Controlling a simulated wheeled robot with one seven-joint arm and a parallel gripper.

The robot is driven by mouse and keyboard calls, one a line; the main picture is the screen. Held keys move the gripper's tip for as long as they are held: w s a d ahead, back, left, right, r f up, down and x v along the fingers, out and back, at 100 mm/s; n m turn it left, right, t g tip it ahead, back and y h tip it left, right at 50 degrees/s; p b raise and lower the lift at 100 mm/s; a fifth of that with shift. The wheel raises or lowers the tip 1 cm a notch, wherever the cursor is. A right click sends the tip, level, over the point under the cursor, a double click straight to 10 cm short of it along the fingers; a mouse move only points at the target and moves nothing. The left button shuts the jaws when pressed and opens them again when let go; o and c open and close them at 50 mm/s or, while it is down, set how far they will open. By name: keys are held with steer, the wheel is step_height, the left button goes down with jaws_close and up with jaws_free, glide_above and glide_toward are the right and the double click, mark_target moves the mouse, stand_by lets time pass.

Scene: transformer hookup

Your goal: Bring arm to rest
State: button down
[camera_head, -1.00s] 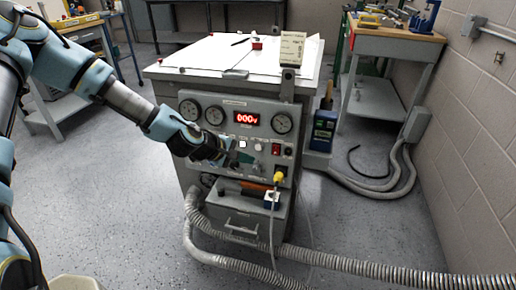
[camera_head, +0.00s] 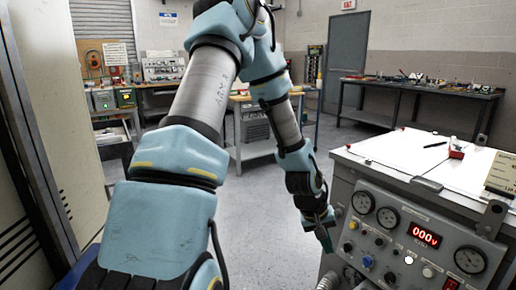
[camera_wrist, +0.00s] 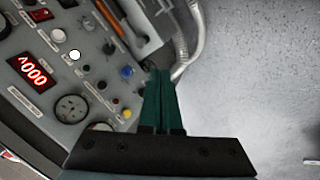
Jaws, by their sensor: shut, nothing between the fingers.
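My arm stands raised in front of the head camera, with its forearm hanging down. My gripper (camera_head: 326,238) points down just left of the transformer cabinet's front panel (camera_head: 385,235). In the wrist view its two green fingers (camera_wrist: 159,100) are together with nothing between them. The cabinet panel also shows in the wrist view, at the left, with a red display reading 000 (camera_wrist: 33,72), a gauge (camera_wrist: 71,108) and several knobs. The fingertips appear over the panel's edge; whether they touch anything, I cannot tell.
The cabinet top (camera_head: 430,165) holds a red item (camera_head: 456,151) and a card (camera_head: 502,172). Grey hose (camera_wrist: 186,45) runs beside the cabinet. Workbenches (camera_head: 415,88) stand at the back. Bare grey floor (camera_head: 262,225) lies left of the cabinet. A pale panel (camera_head: 62,120) stands close at left.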

steer(key=s+a+r+y+p, duration=0.2)
steer(key=a+r, duration=0.7)
steer(key=a, duration=0.4)
steer(key=s+a+r+t+y+p, duration=0.1)
steer(key=s+a+r+y+p, duration=0.1)
steer(key=a+r, duration=0.8)
steer(key=a, duration=0.3)
steer(key=shift+n, duration=0.3)
steer(key=shift+w, duration=0.1)
